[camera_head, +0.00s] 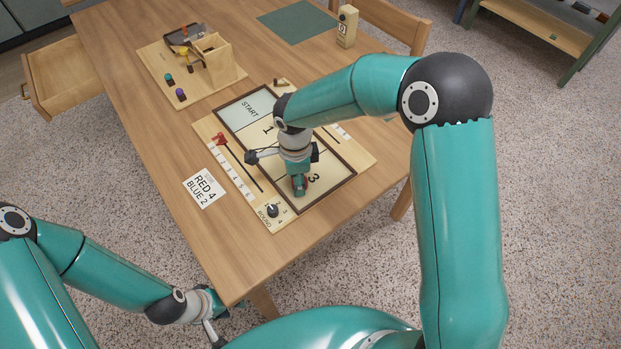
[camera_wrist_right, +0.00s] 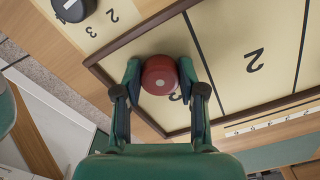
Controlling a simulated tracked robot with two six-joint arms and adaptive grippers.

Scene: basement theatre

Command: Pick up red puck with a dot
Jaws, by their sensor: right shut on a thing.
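The red puck with a pale dot on top (camera_wrist_right: 160,74) is between the fingers of my right gripper (camera_wrist_right: 160,80), in the right wrist view. The fingers are shut on its two sides. It is over the section marked 3 of the framed board (camera_head: 345,187). I cannot tell whether it touches the board. In the head view my right gripper (camera_head: 299,186) points down there and mostly hides the puck, with a little red showing. My left gripper (camera_head: 214,328) is low by the table's near edge, partly hidden; its fingers are unclear.
A dark round dial (camera_head: 272,211) sits at the board's near corner, and a red marker (camera_head: 221,139) on its left scale. A card reading RED 4 BLUE 2 (camera_head: 204,188) lies left. A wooden tray game (camera_head: 160,66), green mat (camera_head: 298,22) and wooden block (camera_head: 347,27) are farther back.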

